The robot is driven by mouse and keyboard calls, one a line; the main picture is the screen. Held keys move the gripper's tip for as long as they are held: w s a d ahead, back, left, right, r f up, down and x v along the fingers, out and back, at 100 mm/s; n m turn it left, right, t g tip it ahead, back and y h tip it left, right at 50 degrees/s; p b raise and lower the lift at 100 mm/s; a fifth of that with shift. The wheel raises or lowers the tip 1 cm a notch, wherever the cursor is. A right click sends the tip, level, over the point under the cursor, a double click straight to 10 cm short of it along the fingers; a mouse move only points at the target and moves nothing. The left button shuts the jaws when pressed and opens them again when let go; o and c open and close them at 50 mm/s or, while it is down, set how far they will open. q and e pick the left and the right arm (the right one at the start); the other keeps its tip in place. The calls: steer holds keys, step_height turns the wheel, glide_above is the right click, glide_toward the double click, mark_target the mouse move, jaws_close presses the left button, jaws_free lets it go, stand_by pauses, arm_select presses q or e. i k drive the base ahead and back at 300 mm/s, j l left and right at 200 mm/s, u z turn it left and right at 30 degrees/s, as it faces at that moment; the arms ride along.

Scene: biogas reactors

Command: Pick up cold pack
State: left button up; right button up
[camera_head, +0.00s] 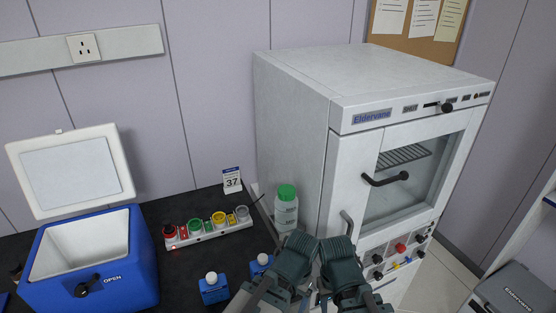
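Two small blue containers with round white caps, which look like cold packs, stand on the dark bench: one at the front (214,289), the other a little further back and right (261,265), partly cut off by my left arm. My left gripper (299,250) is just right of the second one, apart from the first. My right gripper (338,256) is close beside the left one, in front of the incubator cabinet. Both are seen from behind and their fingertips are hidden, so I cannot tell whether they are open or hold anything.
An open blue cooler box (136,270) stands at left, its white lid (70,172) tilted back. A strip with coloured caps (208,231), a card marked 37 (232,181) and a green-capped white bottle (286,209) stand behind. A large white Eldervane cabinet (292,130), door shut, fills the right.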

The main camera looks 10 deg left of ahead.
mark_target(214, 288)
steer(key=k+j, duration=0.2)
steer(key=k, duration=0.3)
steer(key=k+j, duration=0.2)
steer(key=k, duration=0.3)
